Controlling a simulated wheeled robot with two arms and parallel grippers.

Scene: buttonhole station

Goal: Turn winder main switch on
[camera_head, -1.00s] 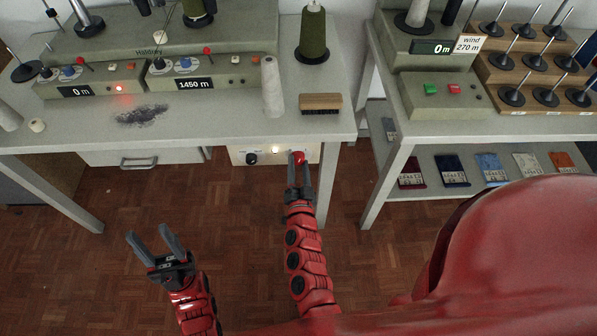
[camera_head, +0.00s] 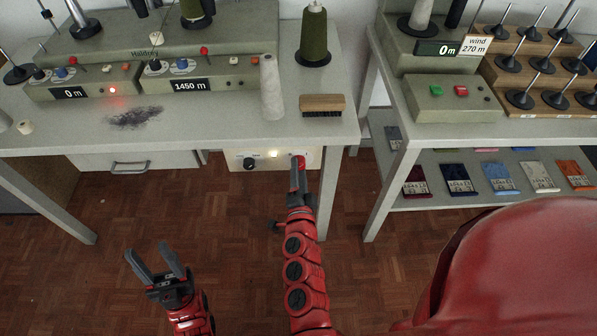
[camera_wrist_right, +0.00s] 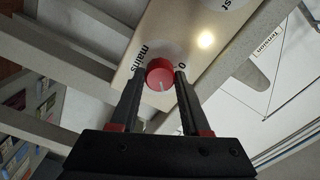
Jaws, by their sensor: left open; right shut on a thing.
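A red mains knob (camera_head: 298,162) sits on a pale panel (camera_head: 232,158) under the front edge of the bench. My right gripper (camera_head: 298,170) is shut on it, seen edge-on in the head view. In the right wrist view the knob (camera_wrist_right: 160,72) sits between the two fingertips (camera_wrist_right: 160,80), its white pointer line aimed down. The word "mains" stands to its left and a "0" to its right. A lamp (camera_wrist_right: 206,40) on the panel glows warm white. My left gripper (camera_head: 148,255) is open and empty above the floor.
A black knob (camera_head: 250,163) is left of the lamp. A second table (camera_head: 392,140) stands right.

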